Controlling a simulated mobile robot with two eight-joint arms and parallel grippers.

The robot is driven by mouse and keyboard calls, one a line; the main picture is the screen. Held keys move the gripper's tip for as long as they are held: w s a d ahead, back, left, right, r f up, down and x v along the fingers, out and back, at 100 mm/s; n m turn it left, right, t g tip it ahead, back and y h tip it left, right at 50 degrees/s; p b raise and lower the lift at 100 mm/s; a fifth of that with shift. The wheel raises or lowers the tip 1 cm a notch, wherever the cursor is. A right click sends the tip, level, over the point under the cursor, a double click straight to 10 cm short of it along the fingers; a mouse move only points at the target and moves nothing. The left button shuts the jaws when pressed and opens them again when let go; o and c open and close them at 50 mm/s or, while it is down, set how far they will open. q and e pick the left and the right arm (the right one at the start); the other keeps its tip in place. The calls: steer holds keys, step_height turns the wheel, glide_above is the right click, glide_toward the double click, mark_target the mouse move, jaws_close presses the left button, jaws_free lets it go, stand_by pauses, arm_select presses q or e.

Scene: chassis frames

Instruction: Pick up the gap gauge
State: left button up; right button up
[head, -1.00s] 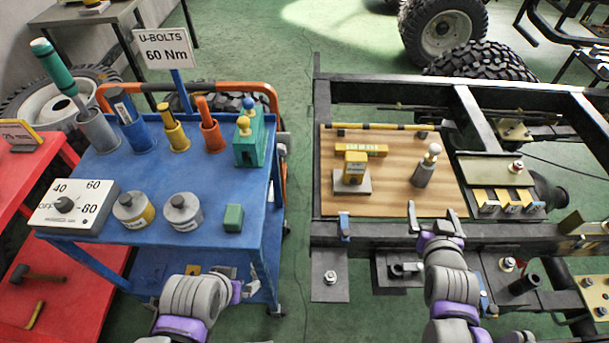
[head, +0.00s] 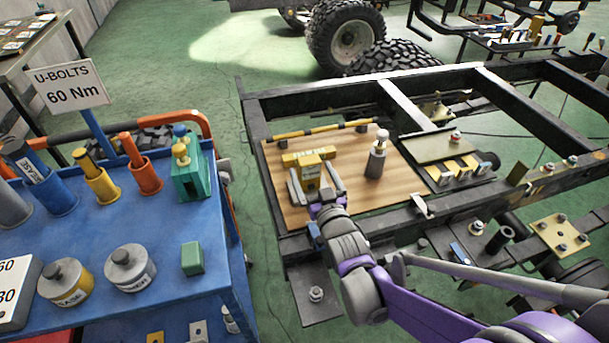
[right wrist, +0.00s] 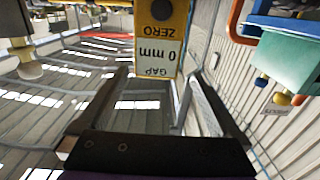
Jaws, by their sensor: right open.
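The gap gauge (head: 312,176) is a small yellow block with a white label, standing on the wooden board (head: 405,185). In the right wrist view the gauge (right wrist: 160,38) shows upside down, and its label reads "GAP 0 mm ZERO". My right gripper (head: 315,182) is open, with one finger to each side of the gauge in the head view. In the right wrist view the gauge lies between the fingers (right wrist: 155,95), nearer the right one. Whether either finger touches it I cannot tell. The gauge's lower part is mostly hidden by the gripper. My left gripper is out of view.
A grey cylinder with a pale knob (head: 377,160) stands right of the gauge. A yellow-black bar (head: 320,130) runs along the board's back. Dark chassis rails (head: 262,150) surround the board. The blue cart (head: 150,225) with tools stands at left.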

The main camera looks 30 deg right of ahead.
mark_target(307, 156)
steer(key=b+x, duration=0.1)
steer(key=x, duration=0.6)
steer(key=shift+w+d+r, duration=0.1)
steer(key=shift+w+d, duration=0.2)
steer(key=c, duration=1.5)
steer(key=shift+r, duration=0.15)
